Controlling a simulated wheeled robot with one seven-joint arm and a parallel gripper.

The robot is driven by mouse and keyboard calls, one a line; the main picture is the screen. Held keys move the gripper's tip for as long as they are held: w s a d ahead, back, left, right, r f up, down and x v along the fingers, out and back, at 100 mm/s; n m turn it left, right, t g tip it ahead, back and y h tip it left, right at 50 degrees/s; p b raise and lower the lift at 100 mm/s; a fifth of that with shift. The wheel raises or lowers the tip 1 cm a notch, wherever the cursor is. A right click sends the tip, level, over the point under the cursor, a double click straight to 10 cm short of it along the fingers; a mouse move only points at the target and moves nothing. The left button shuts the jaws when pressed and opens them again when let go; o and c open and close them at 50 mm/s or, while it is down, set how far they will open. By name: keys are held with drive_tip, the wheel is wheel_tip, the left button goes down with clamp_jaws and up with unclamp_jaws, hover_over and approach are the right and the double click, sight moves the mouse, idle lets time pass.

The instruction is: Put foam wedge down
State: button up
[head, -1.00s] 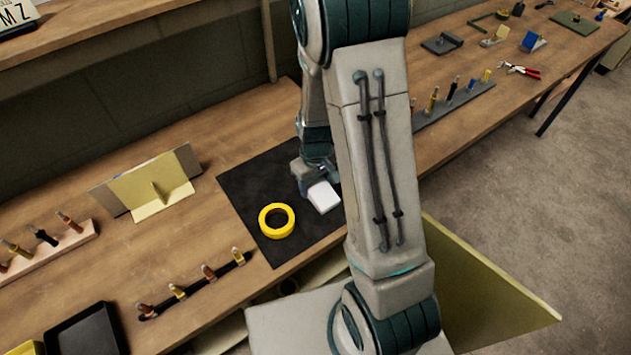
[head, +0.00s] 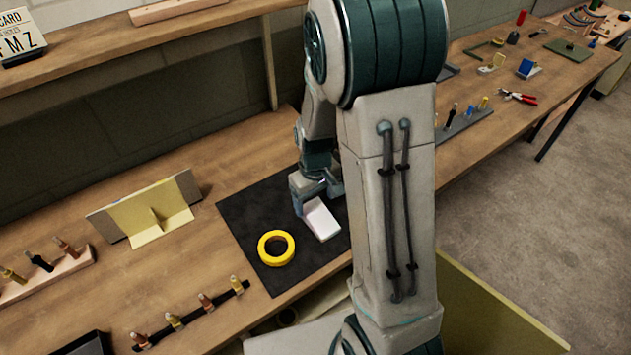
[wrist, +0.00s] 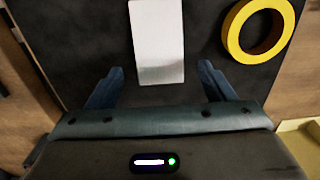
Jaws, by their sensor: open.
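The foam wedge is a white block (head: 320,219) lying on the black mat (head: 245,213), right of the yellow tape ring. It also shows in the wrist view (wrist: 158,42), at top middle. My gripper (head: 317,196) is just behind the wedge, low over the mat. In the wrist view my gripper (wrist: 160,88) has its two blue-grey fingers apart, one at each side of the wedge's near end, with dark gaps between. The gripper is open and holds nothing. My arm hides part of the mat's right side in the head view.
A yellow tape ring (head: 276,248) lies on the mat close to the wedge. A yellowish angled bracket (head: 150,208) stands left of the mat. A black strip with several fasteners (head: 190,316) lies in front. Pliers (head: 518,97) lie far right.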

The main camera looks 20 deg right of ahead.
drive_tip(key=s+r+m+t, duration=0.3)
drive_tip(key=s+r, duration=1)
drive_tip(key=r, duration=0.5)
drive_tip(key=shift+s+a+r+b, duration=0.15)
drive_tip(key=shift+a+r+b, duration=0.1)
drive_tip(key=shift+b, duration=0.1)
drive_tip(key=shift+o, duration=0.6)
drive_tip(key=shift+s+t, duration=0.3)
drive_tip(key=shift+s, duration=0.05)
drive_tip(key=n+g+b, duration=0.3)
drive_tip(key=g, duration=0.1)
hover_over(319, 215)
wheel_tip(319, 215, down, 10)
wheel_tip(319, 215, down, 14)
drive_tip(key=shift+r, duration=0.1)
drive_tip(key=c, duration=1.1)
